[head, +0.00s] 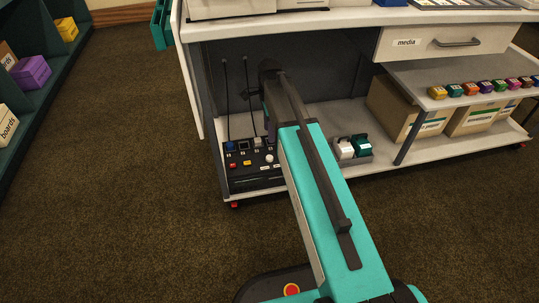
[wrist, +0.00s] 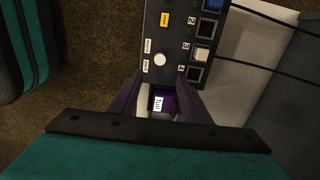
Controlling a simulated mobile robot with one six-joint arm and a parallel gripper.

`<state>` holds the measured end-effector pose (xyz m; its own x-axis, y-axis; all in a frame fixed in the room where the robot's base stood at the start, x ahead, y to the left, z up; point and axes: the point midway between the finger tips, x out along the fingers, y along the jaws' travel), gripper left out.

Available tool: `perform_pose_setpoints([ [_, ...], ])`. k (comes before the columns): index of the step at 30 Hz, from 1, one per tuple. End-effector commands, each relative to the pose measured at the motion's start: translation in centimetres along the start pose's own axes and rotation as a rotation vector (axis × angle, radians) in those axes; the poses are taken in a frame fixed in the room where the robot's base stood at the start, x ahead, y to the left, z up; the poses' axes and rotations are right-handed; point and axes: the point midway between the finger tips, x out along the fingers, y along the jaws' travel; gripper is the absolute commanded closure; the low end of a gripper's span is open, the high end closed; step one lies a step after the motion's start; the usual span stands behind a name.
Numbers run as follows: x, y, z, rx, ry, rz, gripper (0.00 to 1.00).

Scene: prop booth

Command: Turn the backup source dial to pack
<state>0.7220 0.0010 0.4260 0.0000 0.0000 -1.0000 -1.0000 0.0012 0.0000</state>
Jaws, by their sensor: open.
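The black control panel (head: 238,179) stands at the left of the cart's lower shelf; it also shows in the wrist view (wrist: 174,73). A round white knob (wrist: 160,59), seemingly the dial, is on it, with two small white labels beside it, too small to read surely. The knob also shows in the head view (head: 268,157). My gripper (wrist: 158,88) is open, its fingers short of the knob and not around it. A purple block with a label (wrist: 160,104) shows between the fingers; I cannot tell whether they touch it. In the head view my arm hides the gripper's tips.
The panel also has coloured buttons and numbered square switches (wrist: 202,53). A white and teal pair of blocks (head: 352,148) sits right of my arm. Cardboard boxes (head: 398,108) stand further right. The cart's left side panel (head: 190,80) is close. The floor to the left is clear.

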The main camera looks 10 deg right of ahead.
Motion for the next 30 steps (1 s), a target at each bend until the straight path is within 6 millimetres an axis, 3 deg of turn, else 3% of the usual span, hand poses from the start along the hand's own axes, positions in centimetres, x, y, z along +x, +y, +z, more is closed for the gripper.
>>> perform_pose_setpoints([
  [8,1.8,0.0,0.0,-0.001,0.000,0.000,0.57],
  [30,11.8,0.0,0.1,-0.002,0.000,0.001,0.57],
])
